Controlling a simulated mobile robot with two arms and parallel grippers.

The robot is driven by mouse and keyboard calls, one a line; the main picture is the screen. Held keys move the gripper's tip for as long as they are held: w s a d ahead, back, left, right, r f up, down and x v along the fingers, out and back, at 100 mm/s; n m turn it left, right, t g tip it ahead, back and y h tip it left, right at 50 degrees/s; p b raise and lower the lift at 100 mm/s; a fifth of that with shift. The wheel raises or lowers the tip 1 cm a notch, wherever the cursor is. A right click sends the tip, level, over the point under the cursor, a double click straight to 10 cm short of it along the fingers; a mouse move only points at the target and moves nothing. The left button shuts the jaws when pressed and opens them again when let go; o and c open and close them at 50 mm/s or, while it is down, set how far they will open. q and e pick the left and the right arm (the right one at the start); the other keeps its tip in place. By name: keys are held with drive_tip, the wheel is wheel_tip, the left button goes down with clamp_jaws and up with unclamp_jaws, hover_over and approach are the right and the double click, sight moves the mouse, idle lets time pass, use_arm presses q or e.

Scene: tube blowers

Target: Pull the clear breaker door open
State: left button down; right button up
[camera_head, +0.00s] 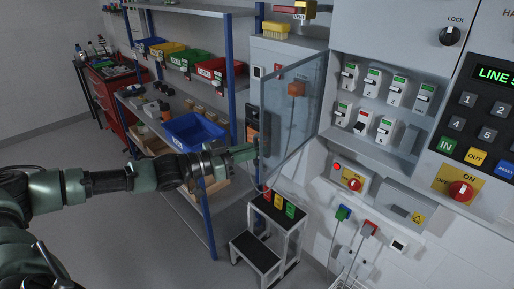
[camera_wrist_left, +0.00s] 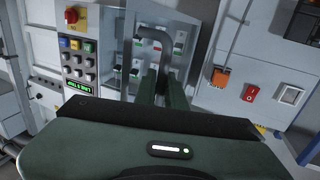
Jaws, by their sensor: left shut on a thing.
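The clear breaker door (camera_head: 291,110) stands swung open from the breaker box. Its hinge side is at the right and its free edge points left toward my arm. Behind it, the box holds several white breakers (camera_head: 397,90). My left gripper (camera_head: 247,153) is at the door's free edge, shut on its handle. In the left wrist view, the gripper fingers (camera_wrist_left: 163,88) close around the grey bent handle (camera_wrist_left: 153,36). The exact finger contact is partly hidden there by the gripper body. My right gripper is in neither view.
A blue-posted shelf (camera_head: 205,65) with coloured bins and a blue crate (camera_head: 194,131) stands left, behind my arm. A small step stool (camera_head: 262,247) stands below the door. A keypad panel (camera_head: 485,115) is at the right. Open floor lies at lower left.

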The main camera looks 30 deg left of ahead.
use_arm(q)
drive_tip(key=shift+r, duration=0.15)
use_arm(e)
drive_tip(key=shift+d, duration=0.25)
use_arm(q)
drive_tip(key=c, duration=1.8)
unclamp_jaws()
drive_tip(key=shift+o, duration=0.2)
drive_tip(key=shift+w+d, duration=0.1)
drive_tip(key=shift+d, duration=0.05)
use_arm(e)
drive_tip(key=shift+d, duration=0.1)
